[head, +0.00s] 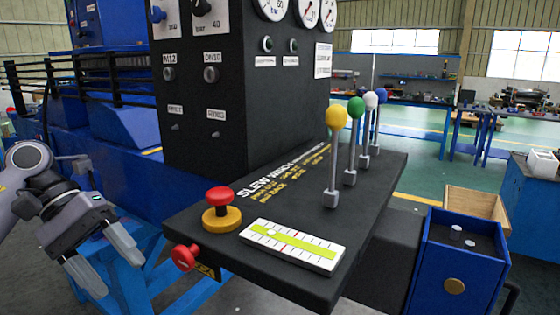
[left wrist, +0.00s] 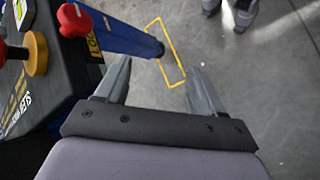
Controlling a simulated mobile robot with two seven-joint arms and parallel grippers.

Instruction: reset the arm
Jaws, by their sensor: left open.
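My left gripper (head: 108,262) is at the lower left of the head view, to the left of the black control console (head: 385,180). It is open and empty, its fingers apart and pointing down. In the left wrist view my left gripper (left wrist: 158,85) is open above the grey floor, with nothing between the fingers. A red mushroom button on a yellow base (head: 221,210) stands on the console's near left corner. A red knob (head: 185,257) sticks out of the console's side below it. My right gripper is not in view.
Levers with yellow (head: 336,117), green, white and blue knobs stand upright on the console. A level gauge (head: 292,246) lies at its front edge. A blue box (head: 458,265) stands at the right.

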